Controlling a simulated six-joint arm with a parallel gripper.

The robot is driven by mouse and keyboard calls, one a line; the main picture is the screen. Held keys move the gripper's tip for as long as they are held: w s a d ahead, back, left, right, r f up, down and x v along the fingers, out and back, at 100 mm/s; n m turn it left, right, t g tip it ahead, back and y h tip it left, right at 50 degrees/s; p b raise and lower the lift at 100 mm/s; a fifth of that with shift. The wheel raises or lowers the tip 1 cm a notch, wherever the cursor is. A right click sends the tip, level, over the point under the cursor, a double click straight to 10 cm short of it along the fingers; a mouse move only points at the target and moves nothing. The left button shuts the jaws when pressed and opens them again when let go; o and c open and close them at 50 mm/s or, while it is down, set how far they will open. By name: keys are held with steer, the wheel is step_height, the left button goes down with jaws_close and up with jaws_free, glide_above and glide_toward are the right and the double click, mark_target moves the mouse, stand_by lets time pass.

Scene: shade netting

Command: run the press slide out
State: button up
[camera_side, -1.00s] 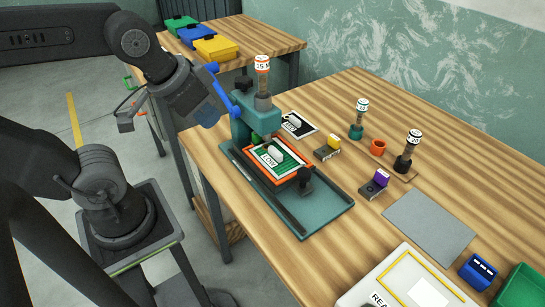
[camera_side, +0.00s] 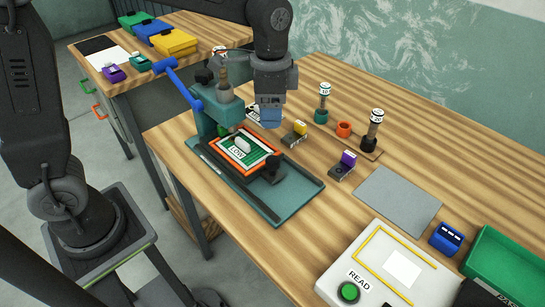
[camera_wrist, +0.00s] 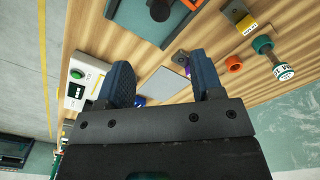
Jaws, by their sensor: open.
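The press (camera_side: 205,118) is teal with a long blue lever (camera_side: 180,85), on a teal base plate (camera_side: 280,205) with dark rails. Its slide (camera_side: 217,147) is an orange-rimmed tray bearing a green card marked LOW and a pale block. A black knob (camera_side: 273,168) stands at the slide's front end. It also shows at the top edge of the wrist view (camera_wrist: 160,9). My gripper (camera_side: 270,120) points down, raised behind and right of the slide, apart from the knob. In the wrist view its fingers (camera_wrist: 163,82) are spread with nothing between them.
Right of the press are a yellow-topped block (camera_side: 295,134), a purple-topped block (camera_side: 343,166), two stamps (camera_side: 323,103), an orange ring (camera_side: 343,129) and a grey mat (camera_side: 398,200). A READ box (camera_side: 375,275) sits at front. Bare wood lies in front of the base plate.

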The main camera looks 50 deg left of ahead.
mark_target(273, 159)
step_height(273, 159, down, 14)
steer(key=shift+w+d+f, duration=0.1)
stand_by(0.5)
steer(key=shift+c, duration=0.3)
jaws_close()
